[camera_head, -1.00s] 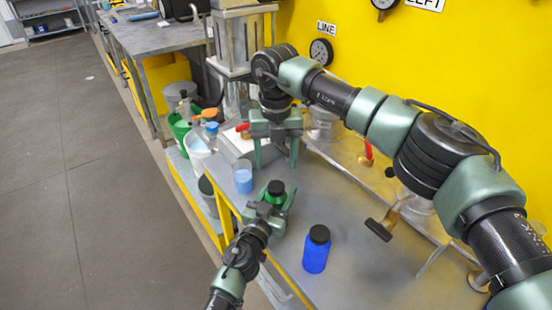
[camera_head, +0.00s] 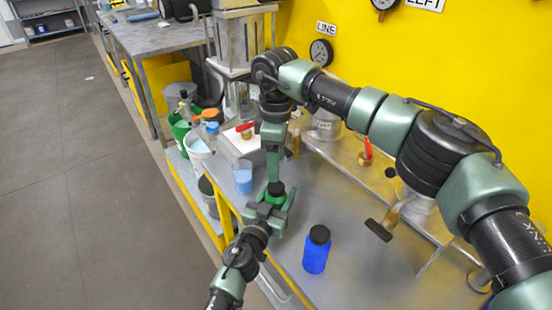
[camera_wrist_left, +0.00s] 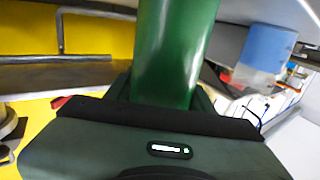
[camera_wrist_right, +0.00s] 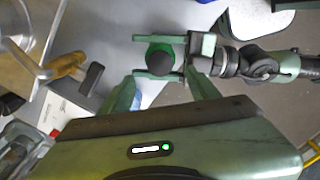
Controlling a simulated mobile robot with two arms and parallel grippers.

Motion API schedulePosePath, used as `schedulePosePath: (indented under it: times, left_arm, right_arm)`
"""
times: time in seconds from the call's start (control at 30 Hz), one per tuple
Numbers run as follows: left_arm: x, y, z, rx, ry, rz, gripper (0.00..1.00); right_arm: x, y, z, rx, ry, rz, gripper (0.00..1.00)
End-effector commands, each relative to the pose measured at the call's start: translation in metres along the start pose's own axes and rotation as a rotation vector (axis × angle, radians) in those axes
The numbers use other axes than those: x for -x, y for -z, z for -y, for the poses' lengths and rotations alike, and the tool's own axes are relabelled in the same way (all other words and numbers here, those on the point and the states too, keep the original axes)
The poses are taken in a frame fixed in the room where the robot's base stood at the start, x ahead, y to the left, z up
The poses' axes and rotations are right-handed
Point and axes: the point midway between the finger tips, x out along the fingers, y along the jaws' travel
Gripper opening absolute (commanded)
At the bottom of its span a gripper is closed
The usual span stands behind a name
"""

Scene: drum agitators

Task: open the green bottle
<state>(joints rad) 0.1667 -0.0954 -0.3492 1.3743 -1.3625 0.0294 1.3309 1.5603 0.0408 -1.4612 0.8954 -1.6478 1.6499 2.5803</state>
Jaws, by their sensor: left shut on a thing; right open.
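The green bottle (camera_head: 266,212) with its black cap (camera_head: 275,188) stands upright in my left gripper (camera_head: 270,213), which is shut on its body. The green body fills the top middle of the left wrist view (camera_wrist_left: 175,50). My right gripper (camera_head: 275,172) points down just above the cap, open and seen nearly edge-on. In the right wrist view the black cap (camera_wrist_right: 160,60) lies beyond the two spread fingertips (camera_wrist_right: 163,95), with nothing held between them. The exact gap between fingertips and cap is hard to judge.
A blue bottle with a black cap (camera_head: 316,250) stands on the grey bench to the right. A light-blue beaker (camera_head: 243,177) is close behind the left gripper. A valve with a dark T-handle (camera_head: 379,230) and red-handled fittings are at the right. The bench around the blue bottle is clear.

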Motion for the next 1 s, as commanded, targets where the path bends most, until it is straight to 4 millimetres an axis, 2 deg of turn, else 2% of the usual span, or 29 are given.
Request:
schedulePosePath:
  times: [0.43, 0.6, 0.87, 0.97, 1.0]
  left_arm:
    - [0.000, 0.001, 0.000, 0.000, 0.000, -0.002, 0.00]
    - [0.000, 0.001, 0.000, 0.000, 0.000, -0.002, 0.00]
    - [0.000, 0.001, 0.000, 0.000, 0.000, -0.002, 0.00]
    - [0.000, 0.001, 0.000, 0.000, 0.000, -0.002, 0.00]
    - [0.000, 0.001, 0.000, 0.000, 0.000, -0.002, 0.00]
  right_arm:
    - [-0.064, 0.000, 0.000, 0.000, 0.002, 0.001, 0.61]
    - [-0.074, 0.000, 0.000, 0.001, 0.001, 0.000, 0.61]
    - [-0.075, 0.000, 0.000, 0.001, 0.000, 0.000, 0.61]
    - [-0.075, 0.000, 0.000, 0.001, 0.000, 0.000, 0.36]
    - [-0.075, 0.000, 0.000, 0.001, 0.000, 0.000, 0.25]
